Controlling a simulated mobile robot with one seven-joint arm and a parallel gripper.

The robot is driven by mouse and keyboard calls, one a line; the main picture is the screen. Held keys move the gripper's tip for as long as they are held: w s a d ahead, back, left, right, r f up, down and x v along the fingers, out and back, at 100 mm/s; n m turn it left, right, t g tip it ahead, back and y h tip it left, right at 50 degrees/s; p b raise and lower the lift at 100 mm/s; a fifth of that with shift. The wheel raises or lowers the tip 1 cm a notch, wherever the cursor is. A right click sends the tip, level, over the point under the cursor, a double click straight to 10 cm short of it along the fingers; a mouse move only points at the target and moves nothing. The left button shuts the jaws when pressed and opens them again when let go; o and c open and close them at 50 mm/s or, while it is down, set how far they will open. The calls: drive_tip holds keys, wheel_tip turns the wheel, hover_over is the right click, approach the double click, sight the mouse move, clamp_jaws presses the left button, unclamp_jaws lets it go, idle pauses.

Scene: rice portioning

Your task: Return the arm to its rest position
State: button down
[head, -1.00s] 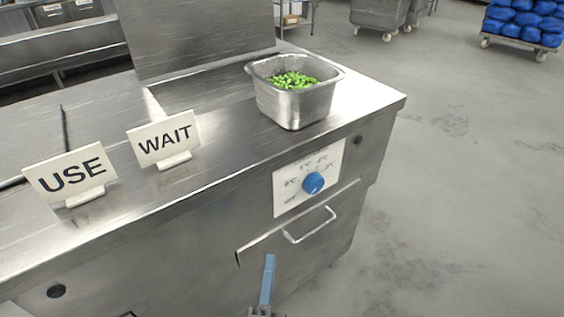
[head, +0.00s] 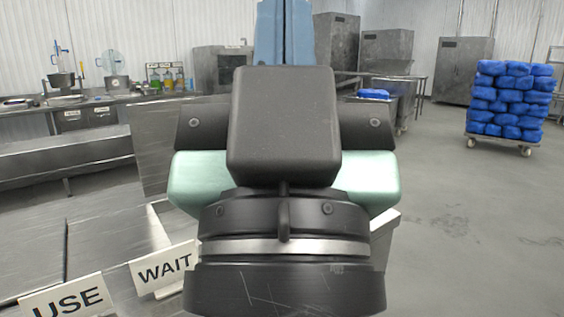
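My gripper (head: 284,32) is raised in the middle of the head view, close to the camera, with its blue fingers pointing up past the top edge. The black and pale green wrist fills the centre below it. The fingers are seen from behind and cut off by the frame, so I cannot tell whether they are open or shut. No held thing shows. The arm hides most of the counter's right part, where the metal pan of green pieces stood.
The steel counter (head: 85,245) is at the lower left, with a USE sign (head: 62,301) and a WAIT sign (head: 165,267). A cart of blue sacks (head: 507,105) stands at the right. Steel cabinets line the back. Grey floor (head: 470,220) at the right is clear.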

wheel_tip(320, 180, up, 24)
drive_tip(key=p, duration=2.2)
drive_tip(key=shift+a+r, duration=0.15)
drive_tip(key=shift+r, duration=0.1)
